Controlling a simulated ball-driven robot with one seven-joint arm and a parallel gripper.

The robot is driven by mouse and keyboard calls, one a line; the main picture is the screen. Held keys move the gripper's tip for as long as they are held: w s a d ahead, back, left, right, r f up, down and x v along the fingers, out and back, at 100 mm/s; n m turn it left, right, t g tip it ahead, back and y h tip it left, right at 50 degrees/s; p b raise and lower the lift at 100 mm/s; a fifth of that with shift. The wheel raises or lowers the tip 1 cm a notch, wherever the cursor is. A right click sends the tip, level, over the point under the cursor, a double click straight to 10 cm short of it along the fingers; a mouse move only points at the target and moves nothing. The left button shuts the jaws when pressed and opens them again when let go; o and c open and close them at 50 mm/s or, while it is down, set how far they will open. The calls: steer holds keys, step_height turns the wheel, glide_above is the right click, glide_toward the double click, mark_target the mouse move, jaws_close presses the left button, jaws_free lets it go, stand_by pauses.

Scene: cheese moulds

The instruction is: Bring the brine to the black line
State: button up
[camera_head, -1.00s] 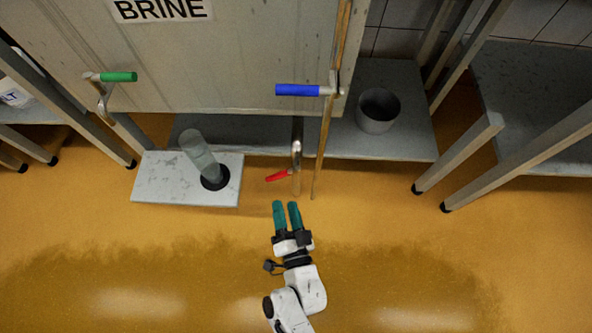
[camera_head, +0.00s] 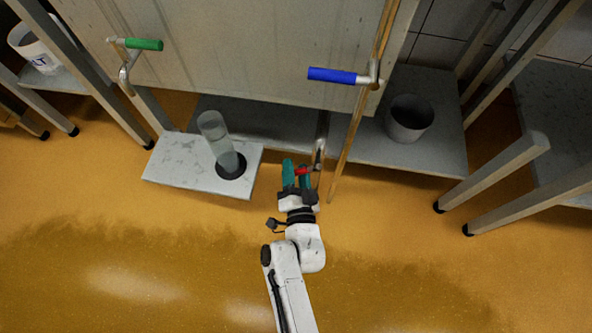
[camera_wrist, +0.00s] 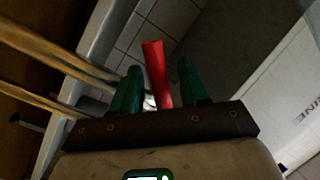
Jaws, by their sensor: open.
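My gripper (camera_head: 296,165) has teal fingers and is open in the head view, at the red handle (camera_head: 304,171) of the low pipe outlet (camera_head: 319,152). In the wrist view the red handle (camera_wrist: 157,72) stands between my open fingers (camera_wrist: 157,78); contact is unclear. The tank (camera_head: 230,50) carries a green-handled tap (camera_head: 144,44) on the left and a blue handle (camera_head: 332,75) on the right. A clear cylinder (camera_head: 212,132) leans over a black disc (camera_head: 231,168) on a low pale board (camera_head: 180,168). I cannot make out a black line.
A grey bucket (camera_head: 409,119) stands on the low shelf (camera_head: 440,140) right of the pipe. A long thin rod (camera_head: 349,145) slants down close to the right of my gripper. Table legs (camera_head: 500,170) stand at the right. A white tub (camera_head: 38,50) is at far left. The front floor is clear.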

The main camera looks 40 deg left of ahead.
steer(key=shift+c, duration=0.4)
jaws_close()
steer(key=shift+s+r, duration=0.1)
